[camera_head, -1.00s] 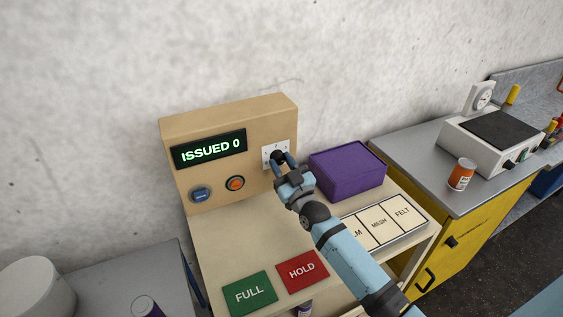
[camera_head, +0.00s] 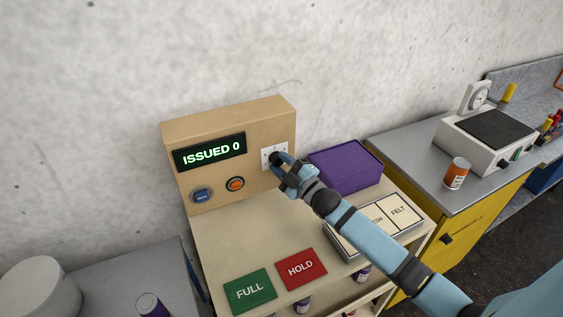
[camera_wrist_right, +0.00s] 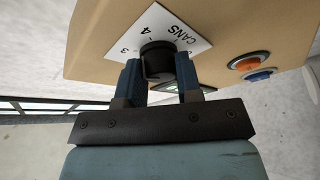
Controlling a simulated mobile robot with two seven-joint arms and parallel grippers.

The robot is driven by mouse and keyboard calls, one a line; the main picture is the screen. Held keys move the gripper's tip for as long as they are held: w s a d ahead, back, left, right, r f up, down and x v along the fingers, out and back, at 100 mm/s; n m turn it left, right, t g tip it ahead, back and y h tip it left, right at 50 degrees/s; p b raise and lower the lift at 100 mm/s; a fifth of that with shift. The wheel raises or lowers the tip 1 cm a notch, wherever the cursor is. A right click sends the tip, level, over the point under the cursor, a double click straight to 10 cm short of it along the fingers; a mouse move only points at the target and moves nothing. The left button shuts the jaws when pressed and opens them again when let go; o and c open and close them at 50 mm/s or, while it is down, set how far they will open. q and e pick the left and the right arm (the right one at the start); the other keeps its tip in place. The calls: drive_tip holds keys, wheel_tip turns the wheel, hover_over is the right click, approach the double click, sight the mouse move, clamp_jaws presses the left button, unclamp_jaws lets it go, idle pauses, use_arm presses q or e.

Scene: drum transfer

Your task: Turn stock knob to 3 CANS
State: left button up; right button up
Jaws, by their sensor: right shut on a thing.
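The stock knob (camera_wrist_right: 157,60) is a black round knob on a white dial plate (camera_wrist_right: 176,36) marked CANS, with 3 and 4 readable in the right wrist view. In the head view the plate (camera_head: 281,150) sits at the right of the tan panel (camera_head: 255,122), and the knob (camera_head: 274,157) is partly hidden by the gripper. My right gripper (camera_head: 279,163) is shut on the knob, with one finger on each side of it. The knob's pointer is not visible. My left gripper is not in view.
The panel also has an ISSUED 0 display (camera_head: 210,152), a blue button (camera_head: 202,195) and an orange button (camera_head: 235,184). A purple box (camera_head: 345,168) stands close to the right of the gripper. Green FULL (camera_head: 250,290) and red HOLD (camera_head: 301,269) plates lie in front.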

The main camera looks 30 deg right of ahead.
drive_tip(key=shift+n, duration=0.3)
drive_tip(key=o, duration=0.9)
drive_tip(key=shift+o, duration=0.2)
drive_tip(key=shift+s, duration=0.1)
drive_tip(key=shift+s+d+f, duration=0.1)
drive_tip(key=shift+s+f, duration=0.05)
drive_tip(key=shift+s, duration=0.05)
drive_tip(key=b+v, duration=0.3)
drive_tip(key=v, duration=1)
drive_tip(key=shift+s+d, duration=0.1)
drive_tip(key=shift+s, duration=0.05)
